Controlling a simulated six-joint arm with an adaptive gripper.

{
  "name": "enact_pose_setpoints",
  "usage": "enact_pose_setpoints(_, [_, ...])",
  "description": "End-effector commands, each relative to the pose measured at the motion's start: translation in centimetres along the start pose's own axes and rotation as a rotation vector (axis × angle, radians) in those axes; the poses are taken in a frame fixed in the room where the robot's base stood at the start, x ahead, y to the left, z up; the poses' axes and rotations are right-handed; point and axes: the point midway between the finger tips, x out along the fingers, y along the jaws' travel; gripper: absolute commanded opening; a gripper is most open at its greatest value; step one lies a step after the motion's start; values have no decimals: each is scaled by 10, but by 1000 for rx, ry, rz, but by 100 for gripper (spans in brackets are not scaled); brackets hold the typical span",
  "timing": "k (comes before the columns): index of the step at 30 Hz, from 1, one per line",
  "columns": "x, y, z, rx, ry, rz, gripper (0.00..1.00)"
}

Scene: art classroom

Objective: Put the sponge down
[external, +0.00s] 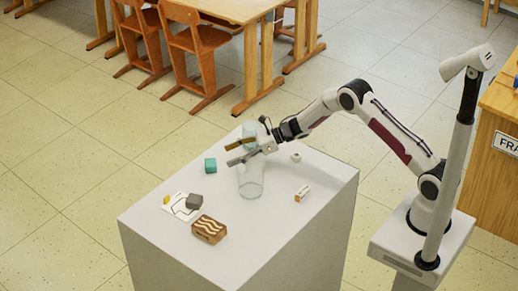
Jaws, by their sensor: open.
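My gripper (230,154) is open above the white pedestal, its fingers pointing left, with no object visible between them. No object is clearly recognisable as the sponge. Either block could be the sponge; I cannot tell which.
A brown box with white waves (209,230), a small yellow piece (166,199), a white-and-orange block (302,194) and a small white ring (296,157) share the pedestal (270,225). Its front right is clear.

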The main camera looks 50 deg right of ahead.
Motion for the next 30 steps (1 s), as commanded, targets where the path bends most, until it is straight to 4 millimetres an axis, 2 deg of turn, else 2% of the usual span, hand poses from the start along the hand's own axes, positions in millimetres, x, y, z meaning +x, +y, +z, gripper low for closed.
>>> enact_pose_setpoints(3, [-13, -1, 0, 1, 0, -1, 58])
enact_pose_setpoints(10, [-26, 0, 0, 0, 0, 0, 58])
enact_pose_setpoints(30, [-28, 0, 0, 0, 0, 0, 58])
